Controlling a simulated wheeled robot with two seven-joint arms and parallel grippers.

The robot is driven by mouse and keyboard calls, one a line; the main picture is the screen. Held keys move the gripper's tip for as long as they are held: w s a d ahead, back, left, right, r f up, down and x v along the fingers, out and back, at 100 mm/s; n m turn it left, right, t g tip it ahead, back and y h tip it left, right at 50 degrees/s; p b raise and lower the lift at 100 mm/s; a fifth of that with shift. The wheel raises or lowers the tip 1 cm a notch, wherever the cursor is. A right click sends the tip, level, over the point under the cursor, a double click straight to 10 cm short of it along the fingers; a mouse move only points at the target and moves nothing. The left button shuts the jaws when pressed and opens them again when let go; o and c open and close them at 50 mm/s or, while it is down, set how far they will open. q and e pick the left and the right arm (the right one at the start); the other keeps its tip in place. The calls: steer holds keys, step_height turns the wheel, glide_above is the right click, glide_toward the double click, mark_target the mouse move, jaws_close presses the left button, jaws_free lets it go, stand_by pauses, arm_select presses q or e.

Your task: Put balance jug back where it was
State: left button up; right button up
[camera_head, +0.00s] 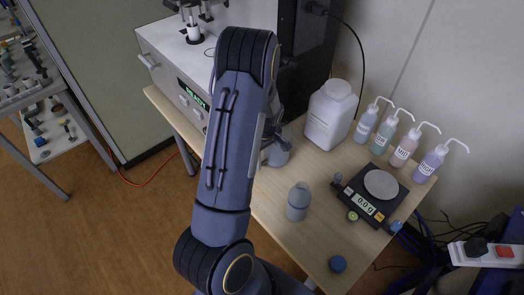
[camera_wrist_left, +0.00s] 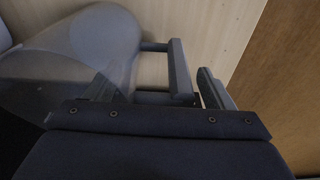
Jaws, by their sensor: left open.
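A grey jug-like vessel (camera_head: 279,152) stands on the table beside the large white bottle, partly hidden by my left arm. Another grey, cup-like vessel (camera_head: 298,203) stands upright on the table left of the balance (camera_head: 375,192). I cannot tell which one is the balance jug. The balance pan is empty and its display reads 0.0 g. My left gripper (camera_head: 266,151) is mostly hidden by its own arm, close to the first vessel. In the left wrist view its fingers (camera_wrist_left: 197,76) are open with nothing between them. A large grey rounded vessel (camera_wrist_left: 95,40) is beside them.
A large white bottle (camera_head: 331,114) and several wash bottles (camera_head: 400,140) stand along the wall. The analyser (camera_head: 180,65) sits at the table's back left.

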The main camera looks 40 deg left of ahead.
arm_select(q)
step_height(320, 180, up, 12)
steer(key=d, duration=0.2)
steer(key=s+d+r+m+t+h, duration=0.2)
steer(key=s+d+r+m, duration=0.4)
steer(key=s+d, duration=0.3)
steer(key=s+d+r+m+t+h, duration=0.3)
steer(key=s+d+r+m, duration=0.3)
steer(key=s+d+m, duration=0.3)
steer(key=d, duration=0.3)
steer(key=shift+s, duration=0.35)
